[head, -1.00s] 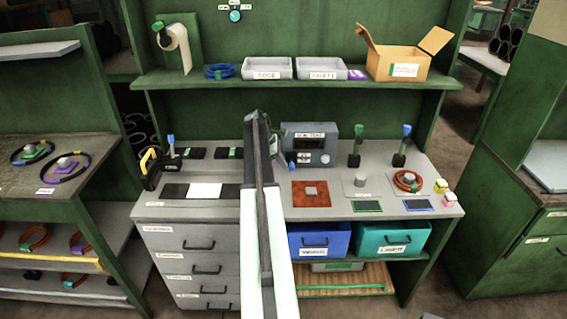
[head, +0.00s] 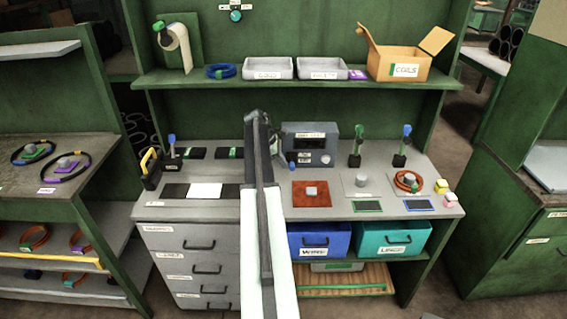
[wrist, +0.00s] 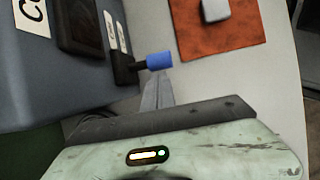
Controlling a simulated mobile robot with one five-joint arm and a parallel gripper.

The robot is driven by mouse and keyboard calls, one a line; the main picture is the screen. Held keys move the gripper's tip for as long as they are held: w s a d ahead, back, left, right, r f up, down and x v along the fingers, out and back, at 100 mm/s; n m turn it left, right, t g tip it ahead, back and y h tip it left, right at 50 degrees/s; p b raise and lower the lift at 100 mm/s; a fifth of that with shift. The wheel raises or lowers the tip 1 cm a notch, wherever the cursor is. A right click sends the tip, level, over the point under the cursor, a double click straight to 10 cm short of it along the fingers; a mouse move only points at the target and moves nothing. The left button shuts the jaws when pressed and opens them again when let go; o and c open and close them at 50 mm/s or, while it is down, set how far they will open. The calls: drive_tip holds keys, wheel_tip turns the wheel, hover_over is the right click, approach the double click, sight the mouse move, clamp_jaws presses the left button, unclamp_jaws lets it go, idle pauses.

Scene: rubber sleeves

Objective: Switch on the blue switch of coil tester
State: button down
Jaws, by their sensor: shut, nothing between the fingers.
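The coil tester (head: 326,141) is a grey box with a dark display, standing at the back of the bench. Its blue switch (head: 291,165) is at the front left of the box, just right of my arm. In the wrist view the tester (wrist: 60,105) fills the left side, and the blue-capped lever (wrist: 159,61) sticks out from a black base beside white labels. My gripper (wrist: 161,76) is shut and empty. Its fingertips are right by the blue cap; I cannot tell whether they touch it. In the head view my arm hides the fingers.
A red mat (head: 311,194) with a grey block lies in front of the tester. Green-topped (head: 357,139) and blue-topped (head: 406,138) levers on black bases stand to the right. A shelf (head: 300,77) with trays and a box runs above.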

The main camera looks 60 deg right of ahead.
drive_tip(key=shift+s+d+r, duration=0.1)
drive_tip(key=shift+s+r, duration=0.05)
drive_tip(key=shift+s, duration=0.1)
drive_tip(key=shift+r+p, duration=0.7)
drive_tip(key=shift+p, duration=0.15)
drive_tip(key=shift+w+r, duration=0.1)
drive_tip(key=shift+r, duration=0.15)
drive_tip(key=w+r+p, duration=0.5)
drive_tip(key=r+p, duration=0.3)
drive_tip(key=shift+p, duration=0.3)
drive_tip(key=shift+w, duration=0.15)
